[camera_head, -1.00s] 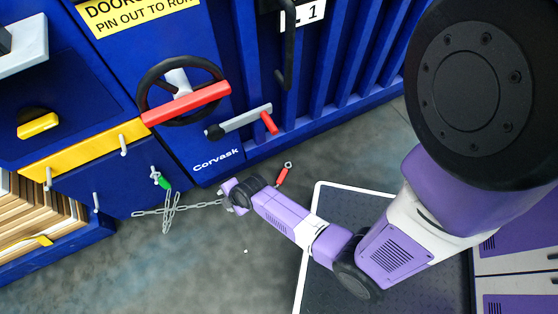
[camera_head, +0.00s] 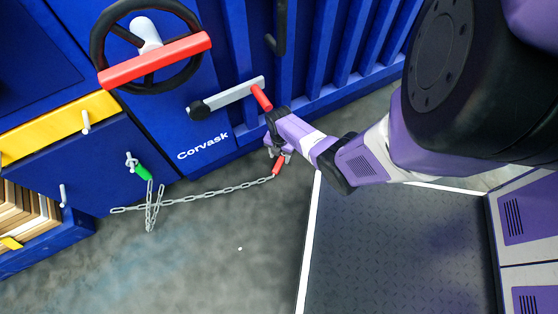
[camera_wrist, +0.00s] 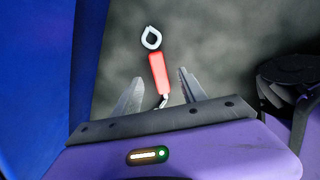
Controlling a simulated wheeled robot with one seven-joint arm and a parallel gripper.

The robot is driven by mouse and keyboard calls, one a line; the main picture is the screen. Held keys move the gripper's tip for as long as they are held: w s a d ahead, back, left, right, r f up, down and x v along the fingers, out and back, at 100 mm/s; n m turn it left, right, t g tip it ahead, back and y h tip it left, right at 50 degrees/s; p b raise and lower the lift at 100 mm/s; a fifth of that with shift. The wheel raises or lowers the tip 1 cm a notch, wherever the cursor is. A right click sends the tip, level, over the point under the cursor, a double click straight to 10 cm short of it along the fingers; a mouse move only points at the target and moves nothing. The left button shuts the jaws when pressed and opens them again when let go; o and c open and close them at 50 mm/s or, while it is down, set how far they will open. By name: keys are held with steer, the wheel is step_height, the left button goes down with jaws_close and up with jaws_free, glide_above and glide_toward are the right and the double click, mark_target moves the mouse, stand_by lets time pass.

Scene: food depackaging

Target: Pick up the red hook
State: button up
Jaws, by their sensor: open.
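The red hook (camera_head: 278,167) has a red body and a grey ring end, and shows low beside the blue machine, at the right end of a grey chain (camera_head: 215,192). In the wrist view the red hook (camera_wrist: 159,74) points away from me, ring end farthest, its near end partly behind the gripper body. My gripper (camera_head: 278,153) is at the hook, partly covering its upper end. In the wrist view my gripper (camera_wrist: 160,82) is open, one finger on each side of the hook, with gaps visible. I cannot tell the hook's depth relative to the fingertips.
The blue machine (camera_head: 205,135) stands close behind my gripper, with a red-handled crank (camera_head: 228,94) just above and a handwheel (camera_head: 150,45) farther left. A green hook (camera_head: 143,172) hangs on a white peg.

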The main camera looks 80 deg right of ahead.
mark_target(279, 163)
steer(key=shift+w+a+f+b, duration=0.15)
steer(key=shift+f+b, duration=2)
steer(key=shift+f, duration=0.25)
jaws_close()
